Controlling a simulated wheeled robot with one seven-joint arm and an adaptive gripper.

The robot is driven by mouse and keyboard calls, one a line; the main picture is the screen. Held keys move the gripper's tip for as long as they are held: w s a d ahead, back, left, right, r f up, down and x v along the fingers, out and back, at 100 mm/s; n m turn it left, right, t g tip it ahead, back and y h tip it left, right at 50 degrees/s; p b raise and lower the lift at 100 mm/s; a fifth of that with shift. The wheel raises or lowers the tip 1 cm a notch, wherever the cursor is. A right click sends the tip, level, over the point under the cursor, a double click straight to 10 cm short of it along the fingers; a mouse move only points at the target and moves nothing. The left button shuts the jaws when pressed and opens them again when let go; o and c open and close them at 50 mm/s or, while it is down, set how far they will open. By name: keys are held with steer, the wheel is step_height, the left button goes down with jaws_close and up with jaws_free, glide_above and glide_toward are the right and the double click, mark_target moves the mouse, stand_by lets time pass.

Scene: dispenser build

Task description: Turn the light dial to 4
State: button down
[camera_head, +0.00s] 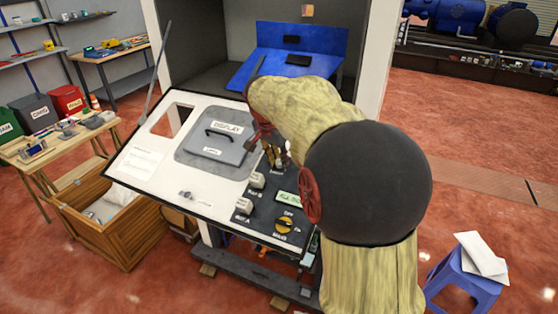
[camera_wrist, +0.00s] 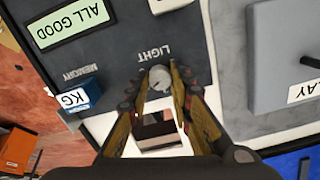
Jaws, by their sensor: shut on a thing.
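The light dial (camera_wrist: 160,77) is a small round grey-white knob on the dark panel, under the upside-down word LIGHT in the wrist view. My gripper (camera_wrist: 159,82) has one finger on each side of it and is shut on it. I cannot read which number the dial points at. In the head view my gripper (camera_head: 274,157) reaches down to the upper part of the dark control panel (camera_head: 262,208). There the dial is hidden behind my fingers and arm.
Near the dial are a blue KG block (camera_wrist: 80,97) by MEMORY and a green ALL GOOD screen (camera_wrist: 72,24). The panel also has a yellow dial (camera_head: 285,225), white switches (camera_head: 257,180) and a grey DISPLAY lid (camera_head: 215,148). A wooden crate (camera_head: 125,238) stands left; a stool (camera_head: 465,280) stands right.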

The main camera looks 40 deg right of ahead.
steer(key=shift+f, duration=0.15)
steer(key=c, duration=1.7)
jaws_free()
steer(key=shift+o, duration=0.6)
steer(key=v, duration=1.2)
